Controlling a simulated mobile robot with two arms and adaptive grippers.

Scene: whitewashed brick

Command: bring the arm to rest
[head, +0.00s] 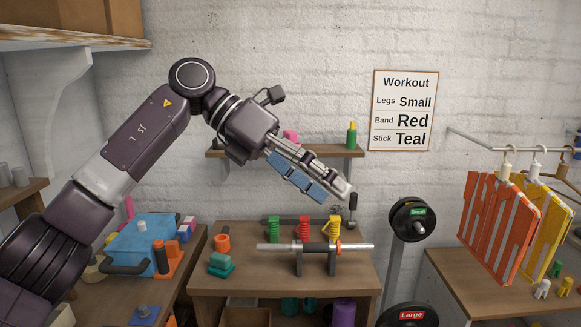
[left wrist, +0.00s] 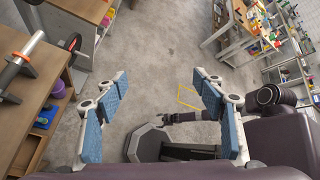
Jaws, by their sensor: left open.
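My left arm (head: 145,135) reaches in from the left of the head view, raised and bent at the elbow. Its gripper (head: 335,192) points down to the right, in front of the wall shelf and above the middle bench. In the left wrist view the two blue-padded fingers of that gripper (left wrist: 160,85) stand wide apart. Nothing is between them but a view of the floor, so it is open and empty.
The middle bench (head: 215,285) carries a bar on a stand (head: 315,246) and coloured clamps. A plate rack (head: 412,219) stands to its right. Orange (head: 488,225) and yellow (head: 548,243) slatted pieces hang at the right. A sign (head: 404,110) is on the wall.

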